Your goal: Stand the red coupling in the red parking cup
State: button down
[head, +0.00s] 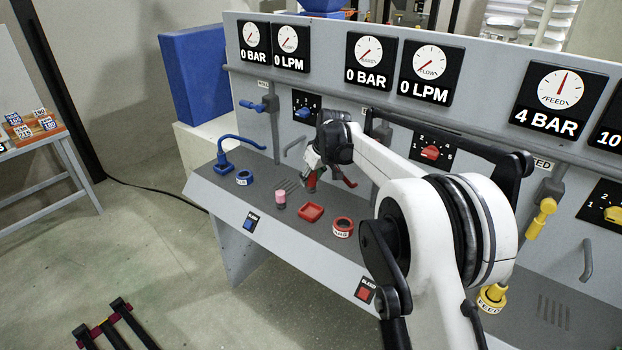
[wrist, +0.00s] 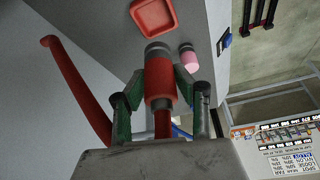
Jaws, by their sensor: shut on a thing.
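The red coupling (wrist: 160,82) has a red body with grey metal bands, and a red hose (wrist: 76,85) curves beside it in the wrist view. My gripper (wrist: 155,88) is shut on its body, one green finger on each side. In the head view my gripper (head: 313,172) is above the grey ledge, behind and left of the red parking cup. The red parking cup (head: 343,226) is a red ring with a white label on the ledge. It looks empty. It is not seen in the wrist view.
A red square tray (head: 311,212) lies left of the parking cup, and a pink cylinder (head: 280,201) stands further left. A blue labelled cup (head: 244,178) and blue coupling (head: 223,165) are at the far left. The gauge panel (head: 330,95) rises behind the ledge.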

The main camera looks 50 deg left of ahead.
aim_at(311, 192)
jog(key=shift+f, duration=0.1)
jog(key=shift+f+b, duration=1.9)
jog(key=shift+f, duration=0.95)
jog(key=shift+b, duration=0.65)
jog(key=shift+f+b, duration=1.25)
jog(key=shift+f, duration=0.6)
jog(key=c, duration=1.3)
grip_release()
jog(key=shift+o, duration=0.2)
jog(key=shift+r, duration=0.15)
jog(key=v, duration=1.2)
jog(key=shift+d, duration=0.1)
